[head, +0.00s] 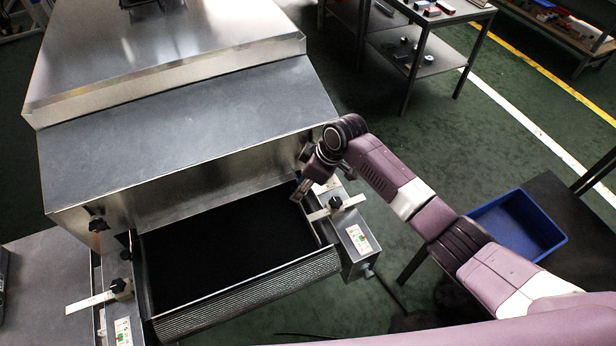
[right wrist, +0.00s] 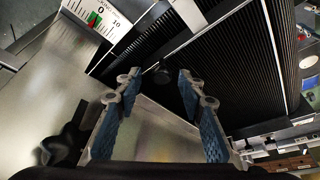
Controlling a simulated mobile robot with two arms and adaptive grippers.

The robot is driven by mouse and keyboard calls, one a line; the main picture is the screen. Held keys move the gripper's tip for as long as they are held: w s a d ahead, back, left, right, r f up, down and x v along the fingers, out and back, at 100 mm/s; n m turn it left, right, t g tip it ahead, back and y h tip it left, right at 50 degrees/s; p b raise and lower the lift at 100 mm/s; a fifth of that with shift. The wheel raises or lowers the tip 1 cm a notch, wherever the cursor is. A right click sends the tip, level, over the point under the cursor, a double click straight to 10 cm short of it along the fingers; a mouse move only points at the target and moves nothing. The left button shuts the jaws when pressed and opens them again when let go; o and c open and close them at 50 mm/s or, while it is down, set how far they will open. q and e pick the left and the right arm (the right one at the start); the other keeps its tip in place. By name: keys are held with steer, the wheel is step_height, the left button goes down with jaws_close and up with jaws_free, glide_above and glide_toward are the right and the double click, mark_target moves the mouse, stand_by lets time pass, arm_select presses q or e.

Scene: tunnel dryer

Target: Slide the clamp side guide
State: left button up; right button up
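The dryer's black belt (head: 225,250) runs out of the metal housing between two side guides. The right clamp (head: 336,207) has a pale bar and a black knob, above a box with a scale label (head: 358,238). The left clamp (head: 98,298) has a similar bar and knob. My right gripper (head: 299,192) is over the right belt edge, close to the right clamp bar. My left gripper is not in view.
The dryer housing (head: 190,130) stands just behind the right gripper. A blue bin (head: 520,225) sits on a dark table at the right. A shelved table (head: 425,55) stands at the back right. Green floor is clear between them.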

steer(key=v, duration=1.1)
steer(key=shift+d, duration=0.1)
steer(key=shift+c, duration=0.2)
step_height(320, 180, down, 9)
steer(key=s+d+t+y+b, duration=0.15)
steer(key=t+y+b, duration=0.25)
steer(key=y+b, duration=0.6)
steer(key=shift+h, duration=0.9)
steer(key=x, duration=0.7)
steer(key=shift+w+f, duration=0.2)
steer(key=shift+f, duration=0.05)
steer(key=shift+c, duration=0.4)
jaws_close()
